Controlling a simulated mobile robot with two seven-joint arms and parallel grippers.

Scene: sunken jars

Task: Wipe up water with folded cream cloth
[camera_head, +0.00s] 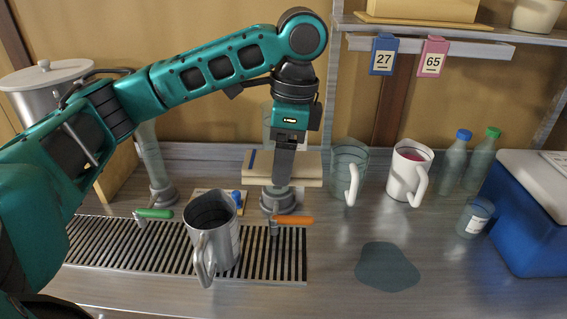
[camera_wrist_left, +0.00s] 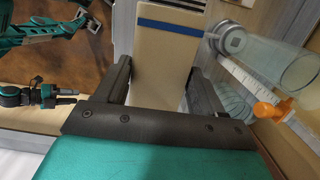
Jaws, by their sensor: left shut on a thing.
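The folded cream cloth (camera_head: 303,167) is a flat pad with a blue stripe, held level above the counter beside the tap column. My left gripper (camera_head: 284,160) points down and is shut on it. In the left wrist view the cloth (camera_wrist_left: 160,65) lies between the two dark fingers of the left gripper (camera_wrist_left: 163,85). The water (camera_head: 388,267) is a dark, rounded puddle on the metal counter, to the right of and nearer than the cloth. Nothing covers it.
A metal pitcher (camera_head: 213,238) stands on the drip grate (camera_head: 130,255), between green and orange tap handles. A glass mug (camera_head: 347,170), a white mug (camera_head: 408,172), two bottles and a small jar (camera_head: 474,217) stand behind the puddle. A blue cooler (camera_head: 520,220) is at the right.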

